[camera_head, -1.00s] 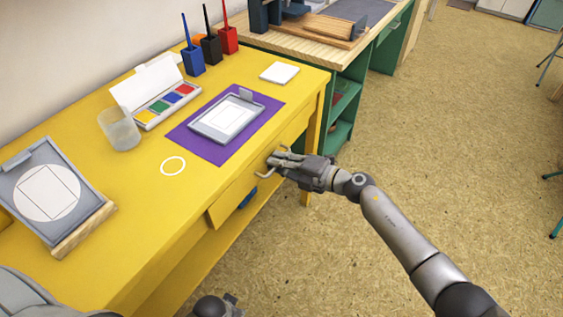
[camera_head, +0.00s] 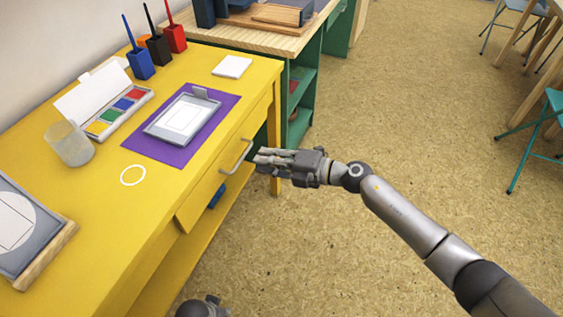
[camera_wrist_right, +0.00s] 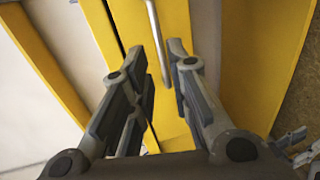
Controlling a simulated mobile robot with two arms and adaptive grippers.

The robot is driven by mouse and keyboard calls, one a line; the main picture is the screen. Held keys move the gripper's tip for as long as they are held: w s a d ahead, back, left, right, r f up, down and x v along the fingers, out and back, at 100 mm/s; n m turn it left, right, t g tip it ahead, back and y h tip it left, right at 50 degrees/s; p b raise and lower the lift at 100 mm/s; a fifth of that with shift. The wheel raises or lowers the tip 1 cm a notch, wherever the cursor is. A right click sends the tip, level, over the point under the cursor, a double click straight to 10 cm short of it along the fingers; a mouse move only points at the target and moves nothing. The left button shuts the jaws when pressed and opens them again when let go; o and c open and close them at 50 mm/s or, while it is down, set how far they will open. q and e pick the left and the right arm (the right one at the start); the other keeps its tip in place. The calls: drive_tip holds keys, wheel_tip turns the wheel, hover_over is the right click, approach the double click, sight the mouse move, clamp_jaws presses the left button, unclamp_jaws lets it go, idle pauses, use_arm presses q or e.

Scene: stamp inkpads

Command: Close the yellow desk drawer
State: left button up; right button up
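The yellow desk drawer (camera_head: 206,184) is in the desk's front, on the side facing my right arm. Its front stands slightly proud of the desk edge at its near end. Its silver bar handle (camera_head: 236,157) is bare in the head view. My right gripper (camera_head: 258,160) is just right of the handle, apart from it, fingers pointing at the desk. In the right wrist view its fingers (camera_wrist_right: 160,62) are apart and empty, and the handle (camera_wrist_right: 158,38) shows beyond the gap between them. A dark part at the bottom edge may belong to my left arm; its fingers are unclear.
On the yellow desk (camera_head: 190,70) are a purple mat (camera_head: 225,108) with a grey stamp pad, a paint box (camera_head: 103,127), a cup (camera_head: 69,145) and pen holders. A blue object (camera_head: 217,196) shows under the drawer. Floor right of the desk is open around my arm.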

drive_tip(key=shift+v, duration=2.15)
